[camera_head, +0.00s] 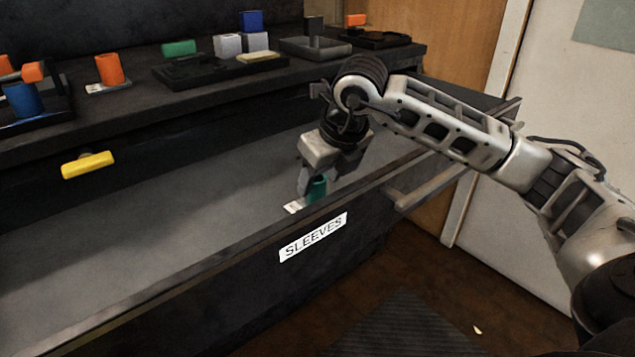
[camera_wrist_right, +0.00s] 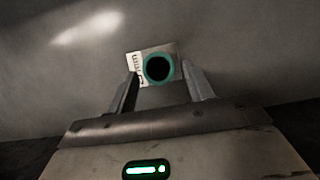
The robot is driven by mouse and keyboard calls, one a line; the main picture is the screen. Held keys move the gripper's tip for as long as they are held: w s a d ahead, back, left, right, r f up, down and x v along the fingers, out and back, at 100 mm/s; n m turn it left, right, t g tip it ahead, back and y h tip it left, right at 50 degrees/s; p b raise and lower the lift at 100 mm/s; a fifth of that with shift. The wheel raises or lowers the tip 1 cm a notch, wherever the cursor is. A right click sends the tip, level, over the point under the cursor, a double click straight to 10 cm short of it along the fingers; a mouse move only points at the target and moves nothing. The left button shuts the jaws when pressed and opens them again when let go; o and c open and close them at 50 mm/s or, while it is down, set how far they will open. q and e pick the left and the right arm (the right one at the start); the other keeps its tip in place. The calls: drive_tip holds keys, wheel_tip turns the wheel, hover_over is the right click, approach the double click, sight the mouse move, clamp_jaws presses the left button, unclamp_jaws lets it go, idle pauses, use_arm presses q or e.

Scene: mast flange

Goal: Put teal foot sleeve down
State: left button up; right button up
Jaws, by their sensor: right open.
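The teal foot sleeve (camera_head: 317,189) stands upright in the open drawer, near its front wall. In the right wrist view the sleeve (camera_wrist_right: 159,67) shows end-on as a teal ring with a dark hole, over a pale printed card (camera_wrist_right: 136,64). My right gripper (camera_head: 314,185) reaches down into the drawer at the sleeve. In the right wrist view its two fingers (camera_wrist_right: 162,90) are apart, one on each side of the sleeve's near edge. I cannot tell whether they touch it. My left gripper is not in view.
The open drawer (camera_head: 180,220) has a front wall labelled SLEEVES (camera_head: 313,237) and a bare grey floor to the left. Its handle (camera_head: 430,187) sticks out in front. The worktop above holds an orange sleeve (camera_head: 109,69), trays and blocks. A yellow handle (camera_head: 88,165) is on the cabinet face.

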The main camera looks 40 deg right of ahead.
use_arm(q)
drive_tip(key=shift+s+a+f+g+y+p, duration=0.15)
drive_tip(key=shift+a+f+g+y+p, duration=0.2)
drive_tip(key=shift+p, duration=0.4)
use_arm(e)
drive_tip(key=v, duration=0.9)
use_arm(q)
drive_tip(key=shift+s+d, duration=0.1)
